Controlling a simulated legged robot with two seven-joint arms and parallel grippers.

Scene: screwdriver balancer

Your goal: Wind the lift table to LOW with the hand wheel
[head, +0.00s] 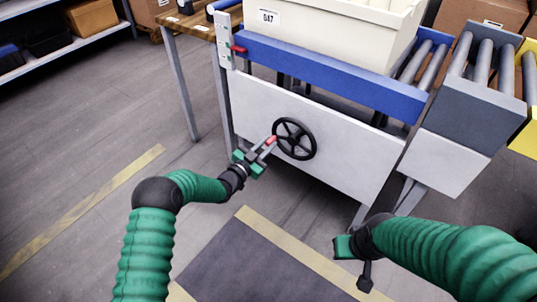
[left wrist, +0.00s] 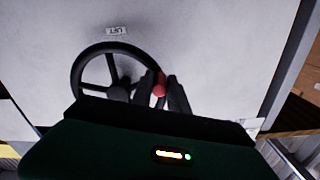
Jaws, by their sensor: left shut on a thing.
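The hand wheel (head: 301,125) is black and sits on the white front panel of the lift table (head: 330,71), which has a blue top frame. My left gripper (head: 269,142) is shut on the wheel's red knob (head: 273,139), at the rim's left in the head view. In the left wrist view the red knob (left wrist: 159,85) lies between the two dark fingers, on the right side of the wheel (left wrist: 76,72). A red pointer (head: 238,48) stands against a pale upright scale (head: 224,45); its marks are too small to read. My right gripper (head: 352,257) is away from the wheel, its fingers mostly hidden.
A cream bin (head: 325,30) labelled 047 rests on the lift table. A roller conveyor (head: 485,70) stands at the right and a wooden table (head: 185,22) at the left. A dark floor mat (head: 245,262) lies in front. The floor at left is clear.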

